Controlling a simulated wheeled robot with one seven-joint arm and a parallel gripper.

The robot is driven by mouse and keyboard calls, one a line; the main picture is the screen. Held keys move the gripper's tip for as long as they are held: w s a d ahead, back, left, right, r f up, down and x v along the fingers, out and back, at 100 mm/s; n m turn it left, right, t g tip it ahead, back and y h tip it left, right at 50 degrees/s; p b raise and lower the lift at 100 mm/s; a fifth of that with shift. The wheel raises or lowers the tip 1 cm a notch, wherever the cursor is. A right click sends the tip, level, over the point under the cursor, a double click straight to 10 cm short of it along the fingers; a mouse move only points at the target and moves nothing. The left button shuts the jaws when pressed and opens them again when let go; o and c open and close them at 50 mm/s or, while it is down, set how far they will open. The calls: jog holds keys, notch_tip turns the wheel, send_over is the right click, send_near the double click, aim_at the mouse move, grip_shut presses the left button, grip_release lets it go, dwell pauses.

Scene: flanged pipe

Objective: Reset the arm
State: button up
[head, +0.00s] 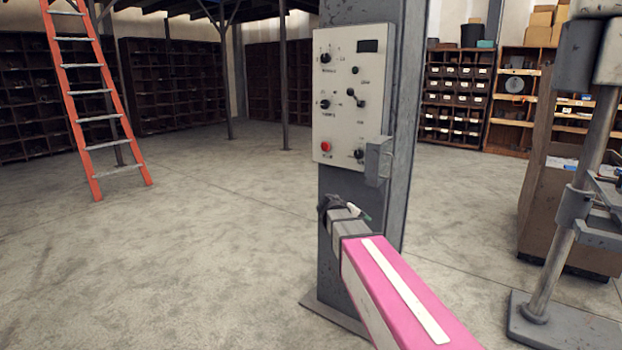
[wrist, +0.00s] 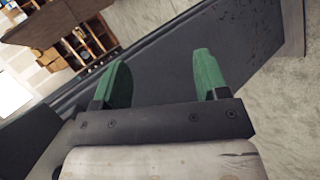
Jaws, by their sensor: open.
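My arm reaches forward from the lower right in the head view, with a pink and white link. My gripper (head: 345,208) is small at its end, in front of the lower part of a grey steel column (head: 362,250). In the wrist view my gripper (wrist: 163,82) shows two green fingers spread apart, with nothing between them. The dark column (wrist: 225,45) lies behind the fingers, tilted in that view. I cannot tell whether the gripper touches it.
A control panel (head: 348,120) with knobs and a red button is on the column above my gripper. An orange ladder (head: 95,95) stands at the left. A drill-press-like machine (head: 560,250) and a brown box (head: 545,190) stand at the right. Shelves line the back. Floor at left is clear.

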jog(key=s+f+m+g+y, duration=0.4)
jog(key=s+f+y, duration=0.5)
jog(key=s+f, duration=0.9)
jog(key=s, duration=0.3)
jog(key=shift+s+d+f+m+g, duration=0.15)
jog(key=shift+s+f+m+g, duration=0.15)
jog(key=shift+f+g, duration=0.1)
